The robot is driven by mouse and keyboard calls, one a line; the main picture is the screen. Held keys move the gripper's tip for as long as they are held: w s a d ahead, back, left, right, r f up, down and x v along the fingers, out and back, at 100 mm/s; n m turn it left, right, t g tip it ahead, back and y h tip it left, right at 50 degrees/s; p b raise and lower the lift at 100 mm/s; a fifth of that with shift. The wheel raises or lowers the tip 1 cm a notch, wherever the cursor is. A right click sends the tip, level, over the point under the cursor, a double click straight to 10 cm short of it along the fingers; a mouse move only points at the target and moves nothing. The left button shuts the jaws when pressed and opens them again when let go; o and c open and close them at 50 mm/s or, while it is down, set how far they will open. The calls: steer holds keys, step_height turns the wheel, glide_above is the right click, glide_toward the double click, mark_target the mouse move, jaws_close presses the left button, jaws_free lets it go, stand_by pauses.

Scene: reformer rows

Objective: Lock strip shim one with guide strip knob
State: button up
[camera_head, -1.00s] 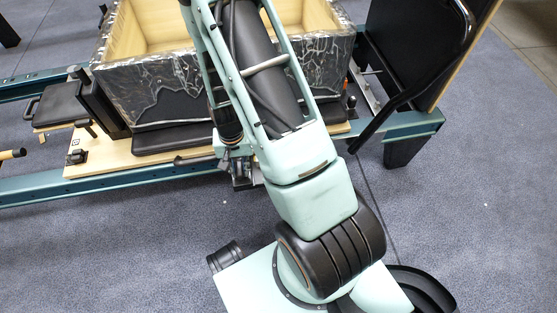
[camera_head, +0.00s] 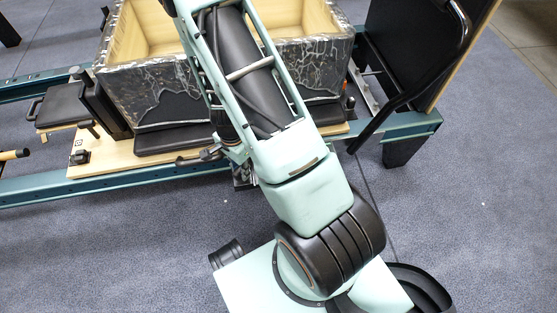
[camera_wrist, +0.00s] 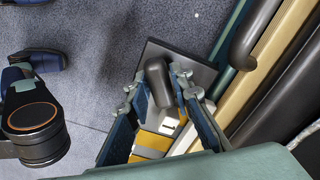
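In the wrist view, a dark rounded knob (camera_wrist: 158,84) stands between the two fingers of my gripper (camera_wrist: 159,78). The fingers are apart, one on each side of the knob; I cannot tell whether they touch it. Behind the knob is a dark flat plate (camera_wrist: 205,72). Yellow and white strip pieces (camera_wrist: 153,141) lie below the knob between the fingers, partly hidden by them; which is strip shim one is unclear. In the head view my arm hides the fingers and most of the knob's area.
A marbled black box with a wooden interior (camera_head: 160,92) sits on the reformer. The teal rail (camera_head: 120,183) runs along its front. A dark upright board (camera_head: 425,50) stands at right. Grey carpet (camera_head: 490,210) in front is clear. A dark cylinder with an orange ring (camera_wrist: 33,122) shows at wrist-view left.

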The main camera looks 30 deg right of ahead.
steer(key=o, duration=0.6)
steer(key=shift+r, duration=0.1)
step_height(320, 180, up, 7)
steer(key=p, duration=0.6)
